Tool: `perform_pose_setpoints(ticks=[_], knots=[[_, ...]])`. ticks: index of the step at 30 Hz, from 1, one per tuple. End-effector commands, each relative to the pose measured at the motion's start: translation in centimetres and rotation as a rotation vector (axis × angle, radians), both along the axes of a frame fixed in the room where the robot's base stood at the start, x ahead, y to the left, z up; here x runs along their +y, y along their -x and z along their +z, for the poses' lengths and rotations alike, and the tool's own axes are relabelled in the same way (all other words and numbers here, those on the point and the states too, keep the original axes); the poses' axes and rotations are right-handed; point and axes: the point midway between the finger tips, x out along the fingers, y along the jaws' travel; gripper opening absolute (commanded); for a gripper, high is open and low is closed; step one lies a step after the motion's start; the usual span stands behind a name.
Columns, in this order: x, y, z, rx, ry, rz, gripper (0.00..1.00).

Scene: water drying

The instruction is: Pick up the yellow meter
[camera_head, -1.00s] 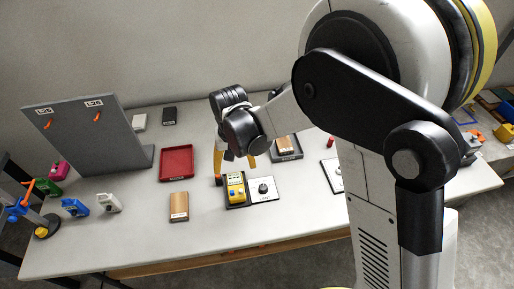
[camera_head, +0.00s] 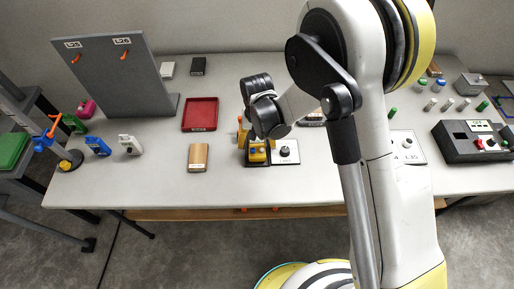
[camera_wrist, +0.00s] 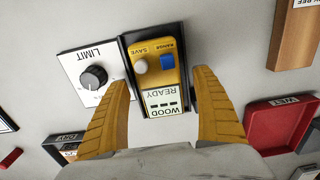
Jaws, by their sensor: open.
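The yellow meter (camera_wrist: 153,70) rests in a dark holder (camera_wrist: 127,45) on the table; it has a grey button, a blue button and a label reading WOOD READY. In the head view the meter (camera_head: 257,152) is partly hidden by my wrist. My gripper (camera_wrist: 165,105) is open, with its yellow fingers on either side of the meter's lower end in the wrist view. The meter is between the fingers in the picture; whether they touch it or are above it I cannot tell.
A LIMIT dial plate (camera_wrist: 92,75) adjoins the holder. A wooden block (camera_head: 198,157) and a red tray (camera_head: 200,114) stand to the left. A grey board (camera_head: 112,75) stands at the back left. A dark control box (camera_head: 470,142) is at the right.

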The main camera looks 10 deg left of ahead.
Motion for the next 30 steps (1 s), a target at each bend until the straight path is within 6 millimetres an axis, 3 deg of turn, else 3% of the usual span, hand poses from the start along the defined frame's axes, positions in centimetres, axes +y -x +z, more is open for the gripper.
perform_pose_setpoints(ticks=[7, 8, 14, 25, 30], knots=[[0.0, 0.0, -0.5, 0.0, 0.0, 0.0, 0.78], [0.0, 0.0, -0.4, 0.0, 0.0, 0.0, 0.72], [0.0, 0.0, -0.4, 0.0, 0.0, 0.0, 0.11], [0.0, 0.0, -0.2, 0.0, 0.0, 0.0, 0.11], [0.0, 0.0, 1.4, 0.0, 0.0, 0.0, 0.11]])
